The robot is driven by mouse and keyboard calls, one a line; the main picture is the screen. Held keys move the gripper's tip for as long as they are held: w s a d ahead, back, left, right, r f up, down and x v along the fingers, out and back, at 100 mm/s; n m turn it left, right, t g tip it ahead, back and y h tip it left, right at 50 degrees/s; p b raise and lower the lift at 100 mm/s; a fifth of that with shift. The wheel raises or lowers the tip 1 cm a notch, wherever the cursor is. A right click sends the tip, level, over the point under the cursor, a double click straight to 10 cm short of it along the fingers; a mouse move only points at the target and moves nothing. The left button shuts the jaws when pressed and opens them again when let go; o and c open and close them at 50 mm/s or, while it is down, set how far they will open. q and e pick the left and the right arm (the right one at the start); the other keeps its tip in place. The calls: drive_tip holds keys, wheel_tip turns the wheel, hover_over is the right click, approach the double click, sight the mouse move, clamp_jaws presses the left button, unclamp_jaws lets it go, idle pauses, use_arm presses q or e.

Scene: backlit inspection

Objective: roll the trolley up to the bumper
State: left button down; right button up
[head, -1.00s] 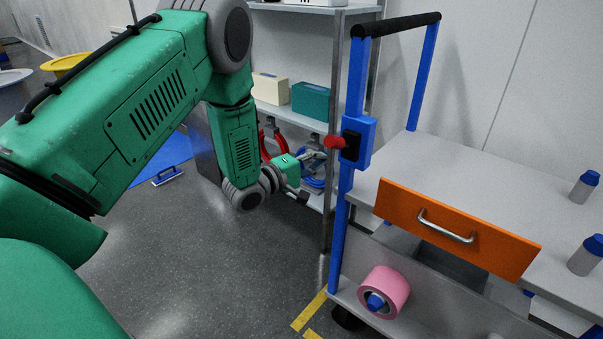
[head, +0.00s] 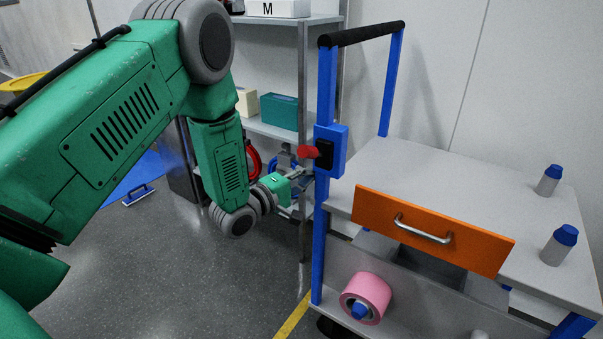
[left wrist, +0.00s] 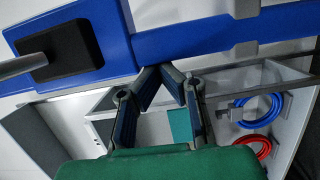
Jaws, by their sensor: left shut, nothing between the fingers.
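The trolley has a black push handle (head: 362,34), blue uprights and a light grey top deck (head: 440,190). A blue box (head: 338,150) with a red knob (head: 308,152) sits on its near-left upright. An orange drawer front (head: 432,232) with a metal pull faces me. My left gripper (head: 303,177) is by the left upright, just below the red knob. In the left wrist view its fingers (left wrist: 163,72) meet at the tips beside the blue upright (left wrist: 220,38), with nothing between them. I cannot tell whether they touch it. I cannot make out the bumper. My right gripper is out of view.
A grey shelf rack (head: 303,90) with a teal box (head: 279,111) stands behind my left gripper. A pink roll (head: 366,296) lies on the trolley's lower shelf. Two blue-capped bottles (head: 549,180) stand on top. A yellow line (head: 293,316) marks the floor. Open floor lies at left.

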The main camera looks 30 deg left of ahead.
sight(409, 217)
use_arm(q)
drive_tip(key=d, duration=0.8)
drive_tip(key=d+p, duration=0.1)
drive_tip(key=d, duration=0.7)
drive_tip(key=s+d+p, duration=0.1)
drive_tip(key=d, duration=0.7)
drive_tip(key=shift+d, duration=0.5)
